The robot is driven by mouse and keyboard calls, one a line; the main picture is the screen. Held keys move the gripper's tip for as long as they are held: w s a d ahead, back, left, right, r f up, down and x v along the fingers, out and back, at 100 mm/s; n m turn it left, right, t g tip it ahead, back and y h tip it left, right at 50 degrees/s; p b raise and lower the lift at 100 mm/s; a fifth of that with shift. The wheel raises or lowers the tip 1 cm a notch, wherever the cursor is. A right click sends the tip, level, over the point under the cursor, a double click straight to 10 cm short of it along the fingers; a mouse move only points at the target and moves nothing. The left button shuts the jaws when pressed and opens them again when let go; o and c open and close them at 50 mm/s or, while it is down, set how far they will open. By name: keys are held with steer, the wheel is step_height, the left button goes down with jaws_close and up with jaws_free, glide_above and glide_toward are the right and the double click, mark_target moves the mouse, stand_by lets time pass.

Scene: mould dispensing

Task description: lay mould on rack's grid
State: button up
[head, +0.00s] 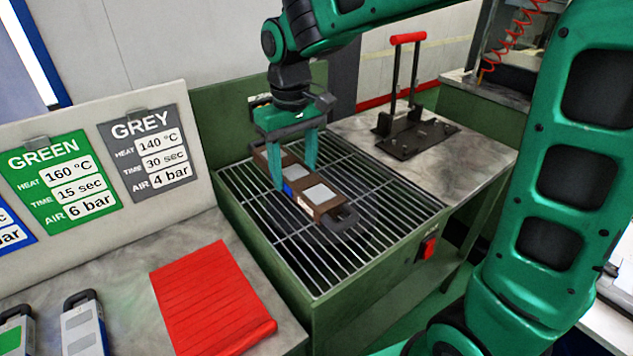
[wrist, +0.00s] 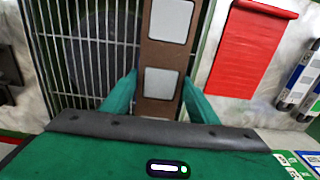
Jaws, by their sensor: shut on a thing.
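The mould (head: 324,199) is a long brown block with light square plates on top, a blue patch on its side and a dark loop handle at its near end. It also shows in the wrist view (wrist: 155,105), running between my fingers. My gripper (head: 293,175) is shut on the mould, one green finger on each side of it. The rack's grid (head: 280,230) is a set of metal bars in a green frame, directly beneath the mould. I cannot tell whether the mould touches the bars or is just above them.
A red ribbed mat (head: 210,300) lies on the counter at the left, beside other moulds (head: 83,325). A red switch (head: 429,248) is on the rack's front. A stand with a red handle (head: 408,39) is on the table behind right. Much of the grid is bare.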

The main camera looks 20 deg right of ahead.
steer(key=shift+w+d, duration=0.2)
steer(key=shift+w, duration=0.25)
steer(key=w+d+f, duration=0.1)
steer(key=d+f, duration=0.1)
steer(key=d, duration=0.1)
steer(key=w+d+f, duration=0.2)
steer(key=d, duration=0.2)
steer(key=w+d+f, duration=0.1)
steer(key=d+f, duration=0.1)
steer(key=d, duration=0.1)
steer(key=shift+w+d+f, duration=0.15)
steer(key=shift+w+f, duration=0.05)
steer(key=shift+f, duration=2.25)
steer(key=o, duration=1.7)
steer(key=shift+f, duration=0.1)
